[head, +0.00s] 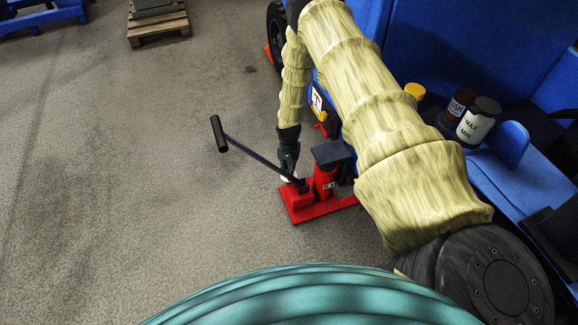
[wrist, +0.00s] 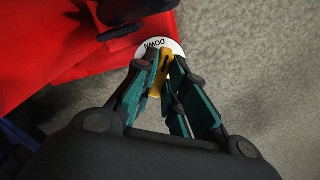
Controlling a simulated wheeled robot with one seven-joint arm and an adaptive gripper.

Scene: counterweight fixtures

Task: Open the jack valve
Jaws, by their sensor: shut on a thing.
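The red jack (head: 325,182) stands on the floor beside the blue machine, with a long dark pump handle (head: 250,150) slanting up to the left. My gripper (head: 287,176) reaches down to the left part of the jack. In the wrist view the jack's red body (wrist: 50,40) is at the upper left. A yellow valve lever (wrist: 157,82) sits over a white round plate (wrist: 176,48) marked "DOWN". My gripper (wrist: 170,72) has its fingers on both sides of the lever and is shut on it. The fingers hide part of the lever and plate.
The blue machine (head: 460,45) fills the right side. A white jar (head: 478,122), a dark jar (head: 459,103) and a yellow cap (head: 414,90) stand on it. A wooden pallet (head: 158,27) lies at the back. The grey floor at left is clear.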

